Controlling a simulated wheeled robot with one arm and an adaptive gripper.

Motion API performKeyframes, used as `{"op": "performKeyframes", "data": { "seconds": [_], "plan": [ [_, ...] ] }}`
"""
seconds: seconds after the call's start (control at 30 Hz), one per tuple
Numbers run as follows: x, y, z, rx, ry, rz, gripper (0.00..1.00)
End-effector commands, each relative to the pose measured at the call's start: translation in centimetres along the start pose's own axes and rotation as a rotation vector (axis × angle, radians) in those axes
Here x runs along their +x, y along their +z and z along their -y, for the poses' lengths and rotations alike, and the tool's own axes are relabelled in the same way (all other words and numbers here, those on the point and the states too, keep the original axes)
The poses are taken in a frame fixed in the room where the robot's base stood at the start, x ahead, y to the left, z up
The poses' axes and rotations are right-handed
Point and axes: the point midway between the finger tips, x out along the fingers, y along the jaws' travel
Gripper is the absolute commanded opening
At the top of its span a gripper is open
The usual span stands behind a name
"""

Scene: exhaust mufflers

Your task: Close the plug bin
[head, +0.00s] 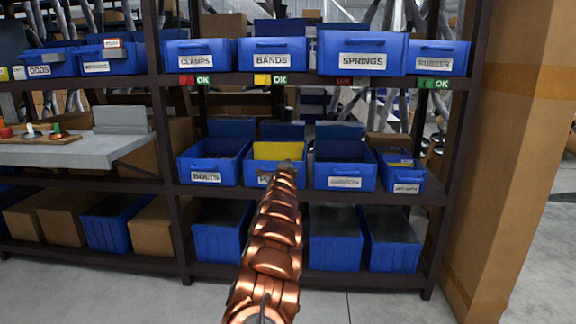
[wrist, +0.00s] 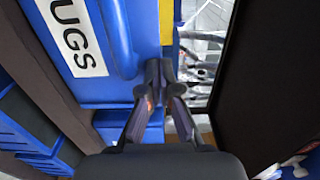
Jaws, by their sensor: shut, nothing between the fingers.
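The plug bin (head: 252,176) is a blue open-topped bin in the middle shelf row, between the bolts bin and another blue bin. My arm hides much of its front and most of its label. A yellow panel (head: 279,151) shows at its top. In the wrist view, the plug bin (wrist: 115,84) fills the upper left, turned sideways, with a white label (wrist: 72,37) reading "UGS". My gripper (wrist: 161,72) is shut and empty. Its fingertips are at the bin's front, close to its handle lip; I cannot tell if they touch. In the head view my gripper (head: 286,166) overlaps the bin's upper edge.
The bolts bin (head: 207,178) is on the left and a blue bin (head: 344,184) on the right. Above, the springs bin (head: 362,68) looks larger than its neighbours and seems to stick out. A dark shelf post (head: 170,150) stands left. Floor in front is clear.

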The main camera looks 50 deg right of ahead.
Motion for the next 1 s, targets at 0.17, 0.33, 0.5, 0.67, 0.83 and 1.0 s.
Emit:
{"op": "performKeyframes", "data": {
  "seconds": [0.17,0.33,0.5,0.67,0.83,1.0],
  "plan": [
    [0.0,-0.2,1.0,-0.001,-0.019,-0.005,0.0],
    [-0.4,-0.3,1.1,-0.001,-0.018,-0.007,0.0],
    [-1.2,-0.5,1.0,0.001,-0.015,-0.009,0.0],
    [-2.2,-0.5,0.7,0.001,-0.009,-0.009,0.0],
    [-3.4,-0.3,0.7,0.003,-0.007,-0.008,0.0],
    [-4.5,-0.1,0.4,0.001,-0.001,-0.006,0.0]
  ]
}}
